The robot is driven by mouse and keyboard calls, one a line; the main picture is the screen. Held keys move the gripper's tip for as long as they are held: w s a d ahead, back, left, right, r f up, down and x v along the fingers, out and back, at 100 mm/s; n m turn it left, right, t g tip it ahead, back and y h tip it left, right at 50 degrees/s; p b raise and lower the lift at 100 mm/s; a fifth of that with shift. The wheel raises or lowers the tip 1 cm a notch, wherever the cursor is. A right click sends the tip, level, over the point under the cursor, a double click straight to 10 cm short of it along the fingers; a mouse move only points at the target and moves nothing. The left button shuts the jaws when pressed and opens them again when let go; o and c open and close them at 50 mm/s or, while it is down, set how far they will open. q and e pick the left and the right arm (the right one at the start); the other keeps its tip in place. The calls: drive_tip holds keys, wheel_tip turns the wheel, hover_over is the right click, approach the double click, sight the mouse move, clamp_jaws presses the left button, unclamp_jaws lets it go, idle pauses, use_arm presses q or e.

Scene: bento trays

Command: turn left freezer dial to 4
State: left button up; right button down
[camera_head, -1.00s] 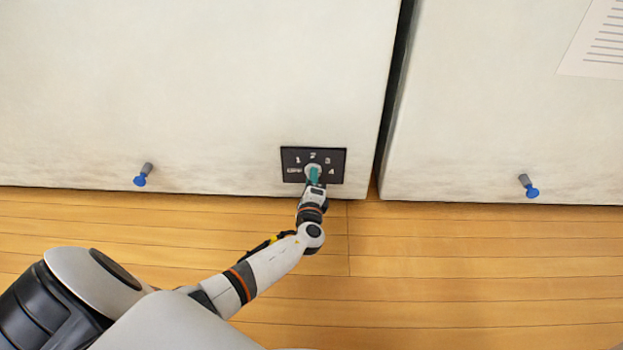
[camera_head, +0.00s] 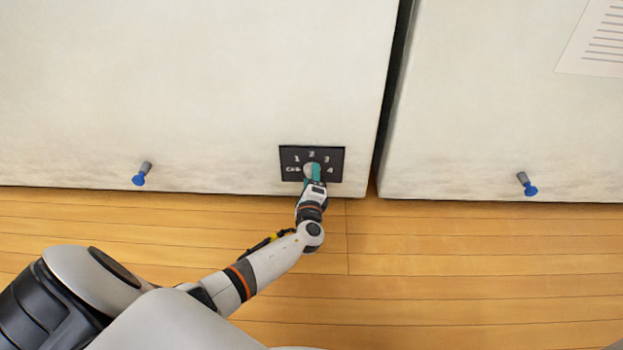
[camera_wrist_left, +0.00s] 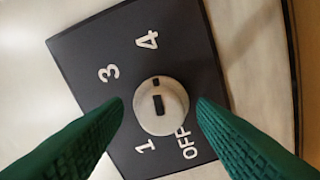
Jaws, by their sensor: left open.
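The left freezer (camera_head: 190,90) is a large pale body with a black dial plate (camera_head: 334,153) low near its right edge. The pale round dial (camera_head: 309,169) is partly covered by my left gripper (camera_head: 314,172) in the head view. In the left wrist view the dial (camera_wrist_left: 172,106) shows a small dark mark on its rim pointing toward the 4. The labels 3, 4, 1 and OFF are readable there; the 2 is hidden. My left gripper is open, its green fingers on either side of the dial with small gaps. My right gripper is not visible.
A second freezer (camera_head: 500,100) stands to the right, past a narrow dark gap (camera_head: 388,110). Blue-tipped pegs stick out low on the left freezer (camera_head: 139,179) and the right one (camera_head: 530,190). The wooden floor (camera_head: 450,270) in front is clear.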

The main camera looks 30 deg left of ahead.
use_arm(q)
drive_tip(key=p+v, duration=0.5)
drive_tip(key=v, duration=0.7)
drive_tip(key=shift+f, duration=0.1)
